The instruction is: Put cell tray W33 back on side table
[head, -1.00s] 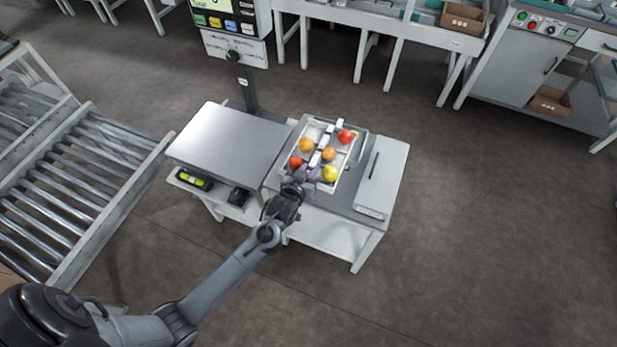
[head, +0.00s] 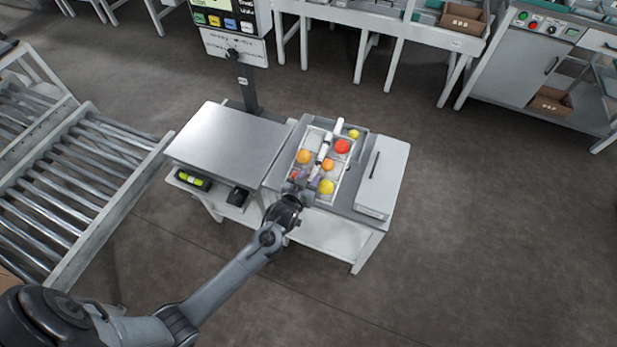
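The cell tray (head: 347,155) is a white, divided tray holding several red, orange and yellow tomatoes. It is over the middle of the white side table (head: 345,235), beside a grey metal platform. I cannot tell whether it rests on the table or is just above it. My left gripper (head: 306,181) is at the tray's near left edge; the tray has shifted along with it, so it appears shut on the tray. The fingers are small and partly hidden by the wrist, with purple showing by them. No label is readable. My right gripper is out of view.
The bare metal scale platform (head: 228,140) is left of the tray, with a display post (head: 243,85) behind it. A pale flat box (head: 382,180) lies right of the tray. A yellow tomato (head: 353,134) shows at the tray's far edge. A roller conveyor (head: 75,195) is at left.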

